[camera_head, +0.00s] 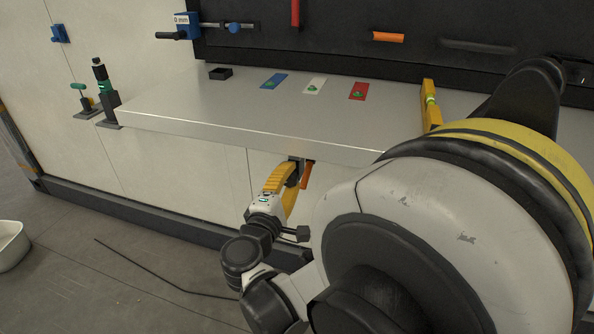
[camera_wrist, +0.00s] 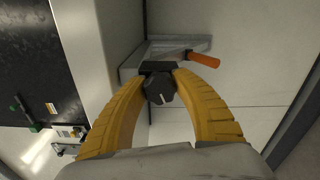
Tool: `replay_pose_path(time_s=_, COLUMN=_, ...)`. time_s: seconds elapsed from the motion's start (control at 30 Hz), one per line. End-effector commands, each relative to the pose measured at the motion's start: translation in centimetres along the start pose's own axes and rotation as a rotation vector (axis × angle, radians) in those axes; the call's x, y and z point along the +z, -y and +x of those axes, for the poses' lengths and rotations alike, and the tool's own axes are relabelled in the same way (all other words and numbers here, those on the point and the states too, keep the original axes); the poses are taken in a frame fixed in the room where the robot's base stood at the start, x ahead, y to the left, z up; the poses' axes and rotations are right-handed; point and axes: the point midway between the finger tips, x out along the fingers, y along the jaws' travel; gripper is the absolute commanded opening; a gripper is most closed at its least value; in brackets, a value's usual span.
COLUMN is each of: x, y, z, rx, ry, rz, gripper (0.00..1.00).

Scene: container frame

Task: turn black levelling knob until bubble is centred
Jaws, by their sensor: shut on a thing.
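The black levelling knob (camera_wrist: 160,89) is under the bench edge, with a pale line on its face pointing down in the wrist view. My gripper (camera_wrist: 159,77) has its two yellow fingers closed on either side of the knob. In the head view my gripper (camera_head: 295,178) is just below the bench's front edge, and the fingers mostly hide the knob. A yellow spirit level (camera_head: 431,112) lies on the bench at the right, with a greenish vial near its middle. The bubble is too small to read.
An orange-handled lever (camera_wrist: 203,60) sits close beside the knob. The metal bench top (camera_head: 230,115) is just above my gripper. Blue, white and red cards (camera_head: 358,91) lie on it. A black clamp stand (camera_head: 104,90) is at its left end. A white basin (camera_head: 12,245) is on the floor.

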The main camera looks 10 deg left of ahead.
Motion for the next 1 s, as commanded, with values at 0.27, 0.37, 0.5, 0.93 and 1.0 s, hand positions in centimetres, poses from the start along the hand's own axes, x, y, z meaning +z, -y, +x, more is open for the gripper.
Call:
replay_pose_path(time_s=0.27, x=-0.03, y=0.03, z=0.00, rx=0.000, ry=0.000, rz=0.262, gripper=0.02)
replay_pose_path(time_s=0.37, x=-0.03, y=0.01, z=0.01, rx=0.000, ry=0.000, rz=0.357, gripper=0.02)
replay_pose_path(time_s=0.5, x=-0.03, y=-0.02, z=0.01, rx=0.000, ry=0.000, rz=0.490, gripper=0.02)
replay_pose_path(time_s=0.93, x=0.01, y=-0.08, z=0.01, rx=0.000, ry=0.000, rz=0.898, gripper=0.02)
replay_pose_path(time_s=1.0, x=0.01, y=-0.09, z=0.01, rx=0.000, ry=0.000, rz=0.964, gripper=0.02)
